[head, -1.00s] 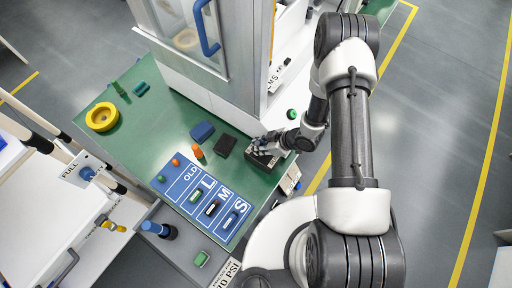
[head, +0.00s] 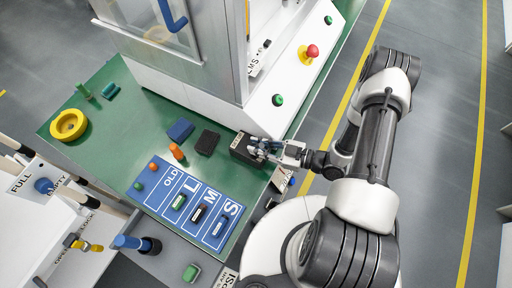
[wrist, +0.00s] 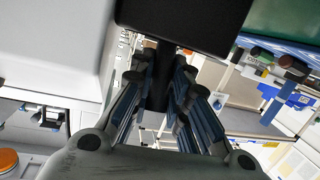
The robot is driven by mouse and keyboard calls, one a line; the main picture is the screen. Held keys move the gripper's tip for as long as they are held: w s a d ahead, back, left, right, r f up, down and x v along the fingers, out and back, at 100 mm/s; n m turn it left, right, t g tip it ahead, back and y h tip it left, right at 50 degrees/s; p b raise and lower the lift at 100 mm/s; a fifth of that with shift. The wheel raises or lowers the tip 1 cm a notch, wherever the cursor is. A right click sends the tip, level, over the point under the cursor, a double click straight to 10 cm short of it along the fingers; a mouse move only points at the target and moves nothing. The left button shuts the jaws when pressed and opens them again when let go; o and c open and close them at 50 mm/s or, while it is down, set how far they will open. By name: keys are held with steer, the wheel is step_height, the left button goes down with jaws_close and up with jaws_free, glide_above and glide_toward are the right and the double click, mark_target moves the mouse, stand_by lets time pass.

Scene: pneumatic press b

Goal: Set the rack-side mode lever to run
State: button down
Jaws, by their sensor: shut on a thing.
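The mode lever shows as a dark upright stem (wrist: 160,78) between my fingers in the wrist view, under a black block (wrist: 185,22). In the head view a small dark box (head: 243,150) with a pale label sits at the right edge of the green bench, near the press. My gripper (head: 262,148) is at the right side of this box, reaching in from the right. It also shows in the wrist view (wrist: 160,85), shut on the lever stem. The fingers hide the lever in the head view, and I cannot read its setting.
The white press (head: 215,85) stands behind, with a red mushroom button (head: 312,51) and green buttons. A black block (head: 207,142) and blue block (head: 181,130) lie left of the box. A blue marked mat (head: 190,205) lies in front.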

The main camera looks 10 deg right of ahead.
steer(key=shift+d+f, duration=0.1)
stand_by(0.5)
steer(key=c, duration=1.8)
jaws_free()
steer(key=shift+d, duration=0.1)
steer(key=v, duration=1.2)
steer(key=shift+f, duration=0.25)
